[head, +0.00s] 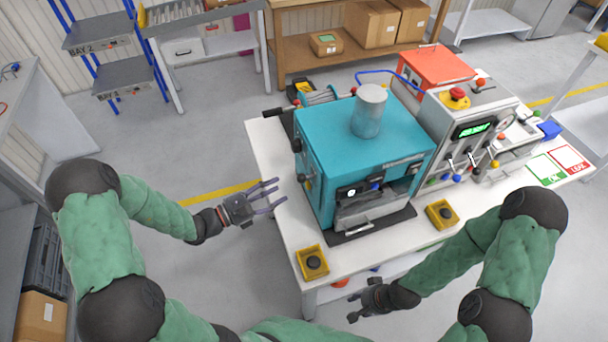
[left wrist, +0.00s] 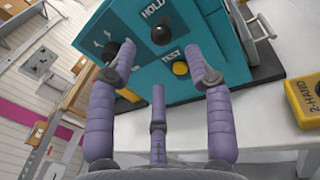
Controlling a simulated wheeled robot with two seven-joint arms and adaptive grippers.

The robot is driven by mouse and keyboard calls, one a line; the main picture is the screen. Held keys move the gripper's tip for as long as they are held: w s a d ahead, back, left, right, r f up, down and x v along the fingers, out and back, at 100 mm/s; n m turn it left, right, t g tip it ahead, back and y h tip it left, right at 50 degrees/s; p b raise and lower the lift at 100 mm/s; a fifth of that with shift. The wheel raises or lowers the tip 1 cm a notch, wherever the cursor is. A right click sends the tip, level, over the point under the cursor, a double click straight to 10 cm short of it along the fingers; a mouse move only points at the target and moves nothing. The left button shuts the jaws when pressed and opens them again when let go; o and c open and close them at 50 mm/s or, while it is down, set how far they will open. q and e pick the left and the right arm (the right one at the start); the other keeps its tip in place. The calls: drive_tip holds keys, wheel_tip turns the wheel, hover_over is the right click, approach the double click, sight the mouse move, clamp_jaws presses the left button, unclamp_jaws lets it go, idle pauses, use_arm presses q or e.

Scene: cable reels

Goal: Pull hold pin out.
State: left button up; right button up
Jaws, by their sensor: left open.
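The hold pin (left wrist: 163,34) is a round black knob below the word HOLD on the side panel of the teal machine (head: 350,160). In the left wrist view it sits above a yellow TEST button (left wrist: 180,68). My left gripper (head: 280,194) is open and empty, just left of that panel. In the left wrist view its purple fingers (left wrist: 165,80) point toward the panel, with the pin beyond and between them, apart from it. My right gripper (head: 360,300) is near the table's front edge, away from the pin; its finger opening is unclear.
The white table (head: 268,150) carries yellow button boxes (head: 312,262) at its front and a grey control unit (head: 470,125) at right. Another black knob (left wrist: 110,50) is on the teal panel. Open floor lies left of the table.

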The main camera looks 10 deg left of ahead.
sight(302, 178)
use_arm(q)
drive_tip(key=x, duration=0.9)
drive_tip(key=shift+w+d+f+b, duration=0.1)
drive_tip(key=shift+b, duration=0.25)
clamp_jaws()
